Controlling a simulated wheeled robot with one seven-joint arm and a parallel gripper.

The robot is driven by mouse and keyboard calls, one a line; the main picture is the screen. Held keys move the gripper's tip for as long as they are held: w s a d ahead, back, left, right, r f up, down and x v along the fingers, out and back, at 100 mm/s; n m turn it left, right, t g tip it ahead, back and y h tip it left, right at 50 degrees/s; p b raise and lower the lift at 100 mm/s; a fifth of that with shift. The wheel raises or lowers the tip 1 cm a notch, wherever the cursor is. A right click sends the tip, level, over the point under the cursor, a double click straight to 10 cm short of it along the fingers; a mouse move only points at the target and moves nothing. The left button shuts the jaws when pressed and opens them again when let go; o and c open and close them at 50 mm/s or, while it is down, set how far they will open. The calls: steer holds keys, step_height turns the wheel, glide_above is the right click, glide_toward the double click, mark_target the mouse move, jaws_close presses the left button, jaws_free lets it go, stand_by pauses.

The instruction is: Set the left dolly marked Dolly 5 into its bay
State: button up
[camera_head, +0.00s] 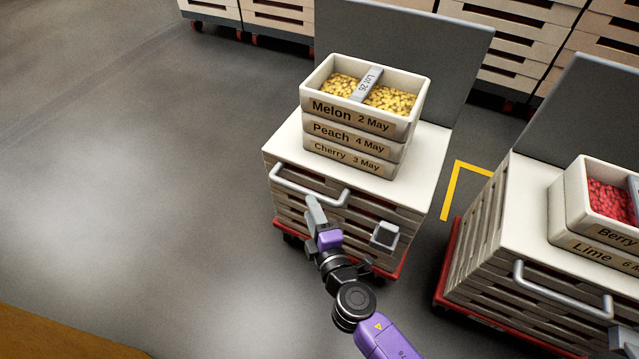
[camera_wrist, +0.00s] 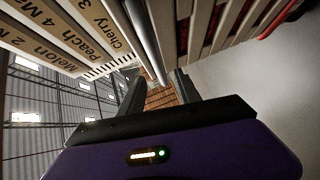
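The left dolly (camera_head: 281,226) has a red base under slatted crates and a white top. No Dolly 5 mark is readable. A grey bar handle (camera_head: 300,190) runs along its near upper edge. My gripper (camera_head: 350,222) is in front of this near side, open, with its fingers spread apart. In the wrist view the handle (camera_wrist: 146,42) runs toward the gap between the fingertips (camera_wrist: 158,88); I cannot tell whether they touch it. A yellow floor corner marking (camera_head: 451,185) shows between the left and right dollies; the rest of any bay is hidden.
Candy trays marked Melon (camera_head: 350,116), Peach and Cherry stand stacked on the left dolly, before a grey upright panel (camera_head: 400,45). A right dolly (camera_head: 442,292) carries Berry and Lime trays. Crate stacks line the back. The left floor is clear.

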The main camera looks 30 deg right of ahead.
mark_target(304, 192)
steer(key=w, duration=0.2)
steer(key=w+d, duration=0.1)
steer(key=w, duration=0.2)
steer(key=w+f, duration=0.1)
steer(key=w, duration=0.1)
steer(key=shift+w+d, duration=0.15)
steer(key=shift+w, duration=0.1)
jaws_close()
stand_by(1.2)
